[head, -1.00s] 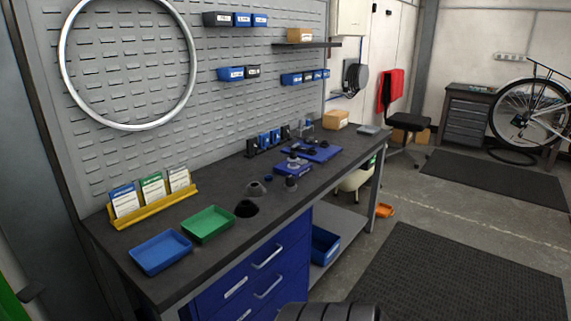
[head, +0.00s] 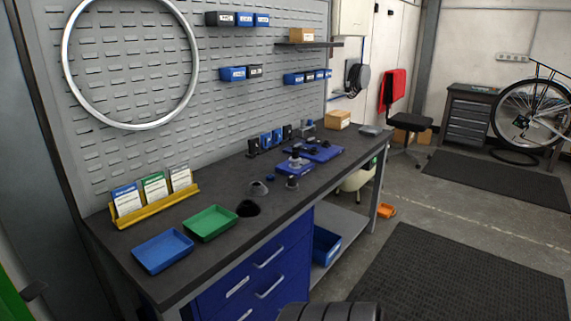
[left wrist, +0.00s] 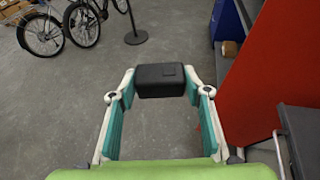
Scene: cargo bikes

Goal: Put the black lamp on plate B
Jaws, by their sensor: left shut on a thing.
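In the left wrist view my left gripper (left wrist: 160,92) is shut on a dark, box-shaped black lamp (left wrist: 160,74), held between the two fingertips above the grey floor. In the head view two blue plates (head: 294,168) stand on the dark workbench (head: 215,257), the second one (head: 325,151) just behind the first. Small dark parts stand on them. No letter can be read on either plate, so I cannot tell which is plate B. Neither gripper shows in the head view.
A blue tray (head: 162,252), a green tray (head: 210,222) and a yellow card rack (head: 155,208) take up the bench's near end. Small dark and grey pieces stand mid-bench. In the left wrist view a red panel (left wrist: 265,75) rises at right and bikes (left wrist: 82,22) stand behind.

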